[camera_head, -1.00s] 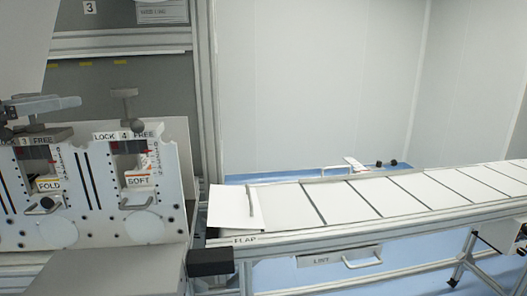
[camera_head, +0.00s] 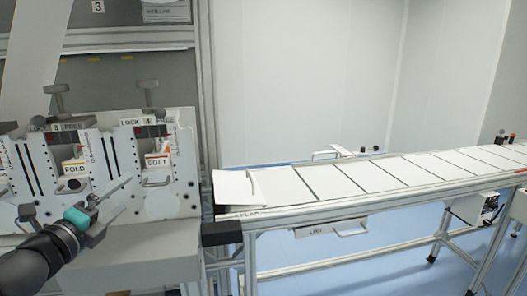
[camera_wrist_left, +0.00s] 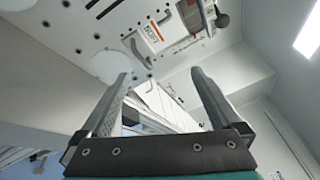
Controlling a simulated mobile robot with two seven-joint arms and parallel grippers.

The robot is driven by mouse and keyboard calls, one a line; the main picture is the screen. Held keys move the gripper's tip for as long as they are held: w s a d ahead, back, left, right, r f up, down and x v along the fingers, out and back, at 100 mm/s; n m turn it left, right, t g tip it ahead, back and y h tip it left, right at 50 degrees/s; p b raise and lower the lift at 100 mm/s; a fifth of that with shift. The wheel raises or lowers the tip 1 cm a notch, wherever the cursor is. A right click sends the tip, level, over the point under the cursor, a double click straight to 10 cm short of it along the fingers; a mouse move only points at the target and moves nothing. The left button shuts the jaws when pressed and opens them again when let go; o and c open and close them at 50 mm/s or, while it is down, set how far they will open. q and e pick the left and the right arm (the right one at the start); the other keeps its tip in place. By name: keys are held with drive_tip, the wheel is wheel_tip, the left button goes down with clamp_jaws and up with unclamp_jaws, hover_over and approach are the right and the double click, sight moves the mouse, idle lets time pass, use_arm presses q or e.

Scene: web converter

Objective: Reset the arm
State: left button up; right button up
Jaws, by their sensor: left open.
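My left gripper (camera_head: 122,195) comes in from the lower left in the head view, in front of the grey machine panels. It has a teal band at its base, and its two fingers are apart. In the left wrist view its fingers (camera_wrist_left: 160,76) are spread with nothing between them. The panel marked 3 and FOLD (camera_head: 75,168) and the panel marked 4 and SOFT (camera_head: 158,161) stand beyond the gripper. Each has a T-shaped knob on top. The task names no other object. My right gripper is not in view.
A conveyor (camera_head: 335,182) with white flat segments runs from beside the panels to the right. A drawer marked LINT (camera_head: 331,229) with a handle sits under it. A grey ledge (camera_head: 150,243) juts out below the panels. Blue floor shows in front of the conveyor.

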use_arm(q)
drive_tip(key=s+d+f+n+g+y, duration=0.2)
drive_tip(key=s+d+f+n+g, duration=0.15)
drive_tip(key=s+f+n, duration=0.5)
drive_tip(key=s+d+f+n+g+y, duration=0.2)
drive_tip(key=s+d+f+n+g, duration=0.3)
drive_tip(key=f, duration=0.6)
drive_tip(key=s+d+f+n+g, duration=0.2)
drive_tip(key=s+f+n, duration=0.1)
drive_tip(key=s, duration=0.3)
drive_tip(key=s+d+f+n+g+h, duration=0.1)
drive_tip(key=s+d+f+n+g, duration=0.15)
drive_tip(key=s, duration=0.45)
drive_tip(key=s+d+f+n+g, duration=0.2)
drive_tip(key=s+f+n, duration=0.2)
drive_tip(key=s, duration=0.2)
wheel_tip(320, 180, down, 21)
drive_tip(key=s, duration=0.1)
drive_tip(key=s+a+f, duration=0.2)
drive_tip(key=s+f, duration=0.5)
drive_tip(key=s+a+f+g, duration=0.1)
drive_tip(key=s+a+f, duration=0.1)
drive_tip(key=s+f, duration=0.4)
drive_tip(key=shift+s+a+f, duration=0.35)
drive_tip(key=shift+s+f, duration=0.05)
drive_tip(key=shift+s, duration=0.2)
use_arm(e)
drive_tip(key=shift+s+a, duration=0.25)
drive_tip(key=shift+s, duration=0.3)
